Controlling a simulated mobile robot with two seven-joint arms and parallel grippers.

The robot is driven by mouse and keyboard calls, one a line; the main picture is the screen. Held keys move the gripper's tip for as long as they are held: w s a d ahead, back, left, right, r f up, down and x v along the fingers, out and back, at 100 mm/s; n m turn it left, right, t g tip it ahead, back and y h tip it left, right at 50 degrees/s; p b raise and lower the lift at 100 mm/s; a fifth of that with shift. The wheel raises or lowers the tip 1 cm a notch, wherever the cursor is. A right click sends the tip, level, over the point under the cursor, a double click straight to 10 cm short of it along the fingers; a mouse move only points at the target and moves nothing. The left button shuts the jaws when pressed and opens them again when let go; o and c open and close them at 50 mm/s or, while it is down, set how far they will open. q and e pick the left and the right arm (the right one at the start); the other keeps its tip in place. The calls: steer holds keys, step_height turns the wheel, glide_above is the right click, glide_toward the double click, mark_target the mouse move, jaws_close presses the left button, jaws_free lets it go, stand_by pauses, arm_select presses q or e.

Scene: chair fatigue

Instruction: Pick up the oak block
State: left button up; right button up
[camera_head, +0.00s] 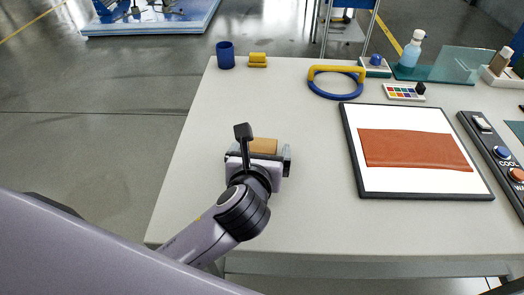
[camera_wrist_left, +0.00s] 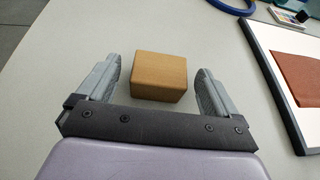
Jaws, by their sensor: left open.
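The oak block (camera_wrist_left: 158,77) is a light brown wooden box on the pale table. In the left wrist view it lies between and slightly beyond the fingers of my open left gripper (camera_wrist_left: 158,88), with a gap on both sides. In the head view the block (camera_head: 263,146) shows just past my left gripper (camera_head: 261,158), which partly hides it. The left gripper holds nothing. My right gripper is in neither view.
A black-framed white board (camera_head: 400,186) with a brown leather piece (camera_head: 415,150) lies to the right. The table (camera_head: 195,165) left of the gripper is clear.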

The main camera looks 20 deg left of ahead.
arm_select(q)
steer(key=shift+x, duration=0.75)
steer(key=c, duration=1.1)
steer(key=shift+r, duration=0.1)
